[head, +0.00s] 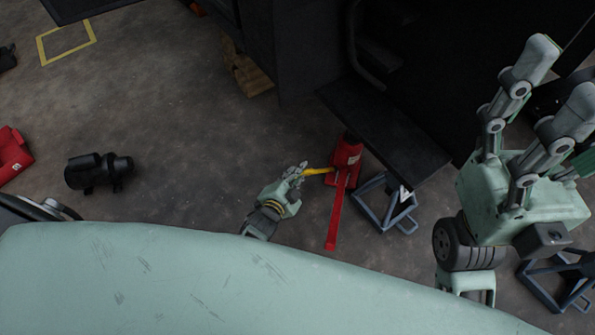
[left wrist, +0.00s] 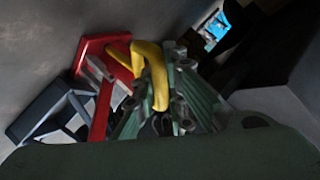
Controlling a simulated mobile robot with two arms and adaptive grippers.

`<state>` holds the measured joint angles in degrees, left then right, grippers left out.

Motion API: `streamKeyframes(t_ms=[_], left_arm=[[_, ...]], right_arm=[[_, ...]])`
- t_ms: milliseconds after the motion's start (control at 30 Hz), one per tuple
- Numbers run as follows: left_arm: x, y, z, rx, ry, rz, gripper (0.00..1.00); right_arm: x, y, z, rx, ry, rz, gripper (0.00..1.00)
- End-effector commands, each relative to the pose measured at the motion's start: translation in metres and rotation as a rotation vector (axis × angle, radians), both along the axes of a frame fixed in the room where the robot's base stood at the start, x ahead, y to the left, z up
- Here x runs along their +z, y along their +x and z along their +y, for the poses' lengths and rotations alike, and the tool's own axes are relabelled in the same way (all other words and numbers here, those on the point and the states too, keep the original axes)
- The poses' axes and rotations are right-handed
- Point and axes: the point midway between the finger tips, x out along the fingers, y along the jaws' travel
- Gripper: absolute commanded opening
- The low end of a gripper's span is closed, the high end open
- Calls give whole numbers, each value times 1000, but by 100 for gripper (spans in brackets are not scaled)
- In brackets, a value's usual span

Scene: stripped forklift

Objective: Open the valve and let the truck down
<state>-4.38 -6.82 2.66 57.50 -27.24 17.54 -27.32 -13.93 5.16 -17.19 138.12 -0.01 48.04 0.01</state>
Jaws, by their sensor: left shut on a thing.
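The red jack (head: 346,153) stands on the floor under the edge of the dark truck (head: 395,130). A long red bar (head: 335,215) runs from it toward me. The yellow valve handle (head: 319,171) sticks out to the left of the jack, and it also shows in the left wrist view (left wrist: 154,72). My left gripper (head: 300,172) is shut on the outer end of the yellow handle. Its fingers partly hide the handle in the left wrist view. My right gripper (head: 563,78) is raised at the right, its fingers apart and empty.
A blue-grey jack stand (head: 387,207) stands just right of the red jack, close to the truck's edge. Another stand (head: 560,285) is at the lower right. A black cylindrical part (head: 98,171) lies on the left floor.

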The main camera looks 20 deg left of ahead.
Motion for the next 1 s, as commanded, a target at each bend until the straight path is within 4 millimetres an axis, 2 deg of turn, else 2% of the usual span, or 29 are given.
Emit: streamKeyframes(t_ms=[433, 467, 667, 1000], left_arm=[[-2, -1, 0, 9, -7, 10, 0], [-2, -1, 0, 9, -7, 10, 12], [-1, -1, 0, 8, -7, 7, 30], [0, 0, 0, 7, -6, 5, 31]], right_arm=[[-1, 0, 0, 1, 0, 2, 70], [-1, 0, 0, 1, 0, 2, 70], [-1, 0, 0, 1, 0, 2, 70], [-2, 1, 0, -2, 1, 7, 70]])
